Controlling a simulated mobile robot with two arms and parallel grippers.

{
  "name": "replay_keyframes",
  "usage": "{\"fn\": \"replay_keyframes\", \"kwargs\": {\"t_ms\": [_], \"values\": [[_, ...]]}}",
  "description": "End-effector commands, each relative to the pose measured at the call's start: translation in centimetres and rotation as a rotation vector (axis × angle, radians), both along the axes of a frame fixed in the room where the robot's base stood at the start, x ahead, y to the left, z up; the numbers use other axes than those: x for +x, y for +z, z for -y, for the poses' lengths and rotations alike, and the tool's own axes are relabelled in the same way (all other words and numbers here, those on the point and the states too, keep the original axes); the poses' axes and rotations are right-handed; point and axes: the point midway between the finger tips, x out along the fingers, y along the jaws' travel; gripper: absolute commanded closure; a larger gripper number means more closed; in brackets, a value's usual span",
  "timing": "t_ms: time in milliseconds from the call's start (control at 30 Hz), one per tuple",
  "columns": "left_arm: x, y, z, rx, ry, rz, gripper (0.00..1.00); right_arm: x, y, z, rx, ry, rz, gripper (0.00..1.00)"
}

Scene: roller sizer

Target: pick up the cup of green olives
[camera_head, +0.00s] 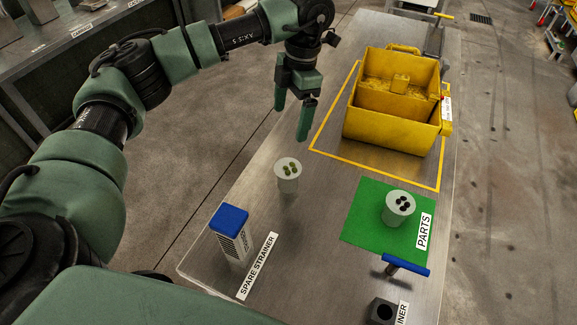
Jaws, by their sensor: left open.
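The cup of green olives (288,184) is a small light grey cup with several green olives showing at its top. It stands upright on the bare metal table, left of the green mat. My left gripper (293,116) hangs in the air above and beyond the cup, fingers pointing down. It is open and empty, and apart from the cup. A similar grey cup with dark olives (399,214) stands on the green mat. My right gripper is not in view.
A yellow bin (392,128) stands inside a yellow taped outline at the back right. A blue-topped spare strainer (230,248) stands at the front left. A blue-handled tool (406,265) and a dark block (382,311) are near the front right. The table (320,230) is bare around the cup.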

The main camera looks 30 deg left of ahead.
Motion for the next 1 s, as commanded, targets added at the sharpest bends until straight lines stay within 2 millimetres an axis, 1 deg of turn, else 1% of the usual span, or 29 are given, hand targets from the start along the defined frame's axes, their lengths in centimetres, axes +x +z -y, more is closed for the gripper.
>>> {"fn": "replay_keyframes", "kwargs": {"t_ms": [33,167,333,400,533,700,833,1000], "values": [[-0.1,-1.0,0.0,0.001,0.0,-0.003,0.07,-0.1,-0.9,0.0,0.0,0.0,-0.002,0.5],[-0.1,-1.8,0.0,0.0,0.0,-0.002,0.07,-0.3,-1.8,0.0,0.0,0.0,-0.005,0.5],[-0.1,-3.5,0.0,0.0,0.0,-0.002,0.07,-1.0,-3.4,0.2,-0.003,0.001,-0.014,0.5],[-0.1,-4.6,0.0,0.0,0.0,-0.002,0.07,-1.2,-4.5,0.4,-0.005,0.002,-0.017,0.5],[-0.1,-6.4,0.0,0.0,0.0,-0.002,0.07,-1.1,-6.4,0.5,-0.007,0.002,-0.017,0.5],[-0.1,-9.0,0.0,0.0,0.0,-0.002,0.07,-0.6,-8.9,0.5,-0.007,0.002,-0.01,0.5],[-0.1,-10.0,0.0,0.0,0.0,-0.002,0.07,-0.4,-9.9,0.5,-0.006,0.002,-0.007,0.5],[-0.3,-11.2,-0.1,0.001,0.0,-0.004,0.07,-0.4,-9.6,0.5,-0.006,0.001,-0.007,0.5]]}}
